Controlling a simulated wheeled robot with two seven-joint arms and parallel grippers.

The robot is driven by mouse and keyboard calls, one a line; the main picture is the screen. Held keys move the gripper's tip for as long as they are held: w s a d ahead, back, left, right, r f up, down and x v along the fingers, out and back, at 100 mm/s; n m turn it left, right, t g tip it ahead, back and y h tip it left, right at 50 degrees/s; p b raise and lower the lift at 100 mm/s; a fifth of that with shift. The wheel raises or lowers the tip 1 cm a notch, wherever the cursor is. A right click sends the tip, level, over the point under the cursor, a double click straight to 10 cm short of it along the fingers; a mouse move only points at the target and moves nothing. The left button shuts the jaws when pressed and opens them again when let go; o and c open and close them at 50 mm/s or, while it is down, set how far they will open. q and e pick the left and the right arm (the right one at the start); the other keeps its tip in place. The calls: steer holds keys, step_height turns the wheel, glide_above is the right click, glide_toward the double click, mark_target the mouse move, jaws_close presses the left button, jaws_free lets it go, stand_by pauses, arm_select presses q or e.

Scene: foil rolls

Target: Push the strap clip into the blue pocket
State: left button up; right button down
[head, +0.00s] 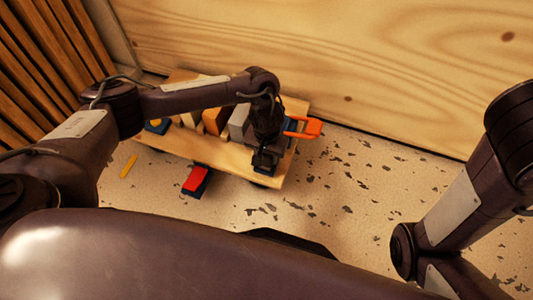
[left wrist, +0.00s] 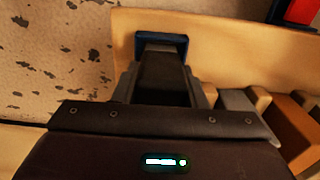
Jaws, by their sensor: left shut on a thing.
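The blue pocket (left wrist: 160,36) is a dark blue frame near the corner of a wooden board, at the top middle of the left wrist view. My left gripper (head: 266,160) points down over the near right end of the board. Its fingers are shut, with the tips at the blue frame. A small grey piece shows at the fingertips and is probably the strap clip; the fingers hide most of it. I cannot tell how deep it sits in the pocket. My right arm shows at the right of the head view, but its gripper is out of view.
An orange pronged thing (head: 312,128) sticks out at the board's right edge. Several boxes, one grey (head: 239,121), stand on the wooden board (head: 224,163). A red-topped block (head: 195,180) and a yellow strip (head: 128,166) lie on the floor. A wooden wall stands behind; speckled floor is free to the right.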

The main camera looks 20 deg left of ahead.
arm_select(q)
steer(key=shift+f, duration=0.35)
stand_by(0.5)
steer(key=o, duration=1.1)
